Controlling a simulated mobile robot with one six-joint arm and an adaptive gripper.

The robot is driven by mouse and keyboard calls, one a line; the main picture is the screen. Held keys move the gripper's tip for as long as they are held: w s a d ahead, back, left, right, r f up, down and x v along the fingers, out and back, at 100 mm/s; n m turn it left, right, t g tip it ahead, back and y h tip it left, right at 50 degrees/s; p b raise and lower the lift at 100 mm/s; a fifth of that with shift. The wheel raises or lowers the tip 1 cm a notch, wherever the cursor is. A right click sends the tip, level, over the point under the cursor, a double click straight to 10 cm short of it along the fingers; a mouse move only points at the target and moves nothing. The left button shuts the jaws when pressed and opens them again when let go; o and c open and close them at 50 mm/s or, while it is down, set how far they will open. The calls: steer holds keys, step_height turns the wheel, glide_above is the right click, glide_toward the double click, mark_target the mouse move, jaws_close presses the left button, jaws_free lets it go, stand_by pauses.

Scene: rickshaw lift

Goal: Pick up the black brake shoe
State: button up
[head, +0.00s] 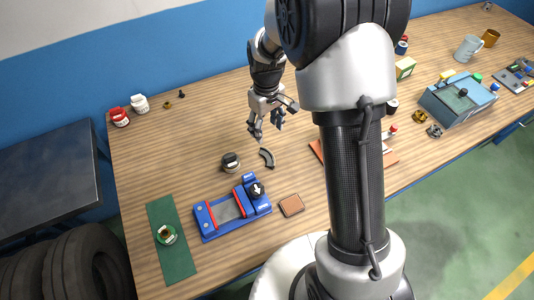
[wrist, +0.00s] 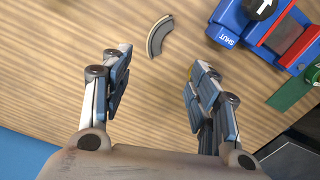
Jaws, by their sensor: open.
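The black brake shoe (head: 267,157) is a small dark curved piece lying flat on the wooden table in the head view. In the wrist view the brake shoe (wrist: 157,36) shows as a grey-black arc with a lighter edge, beyond the fingertips and roughly between their lines. My gripper (head: 267,131) is above the table, just behind the brake shoe in the head view. In the wrist view my gripper (wrist: 158,65) is open, with nothing between its fingers. The fingers do not appear to touch the brake shoe.
A blue fixture with red bars (head: 228,213) stands in front of the brake shoe; it also shows in the wrist view (wrist: 232,22). A small dark-topped jar (head: 231,163) stands left of the shoe. A brown pad (head: 291,205) lies near the front edge.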

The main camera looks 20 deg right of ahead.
steer(key=b, duration=0.2)
glide_above(267, 154)
steer(key=f, duration=0.9)
steer(key=shift+s+a+f, duration=0.1)
steer(key=shift+s+f, duration=0.25)
steer(key=f, duration=0.1)
steer(key=f+b, duration=0.1)
steer(key=f, duration=0.1)
steer(key=f+b, duration=0.1)
steer(key=f, duration=0.1)
steer(key=shift+w+f, duration=0.1)
steer(key=shift+w, duration=0.25)
steer(key=c, duration=1.3)
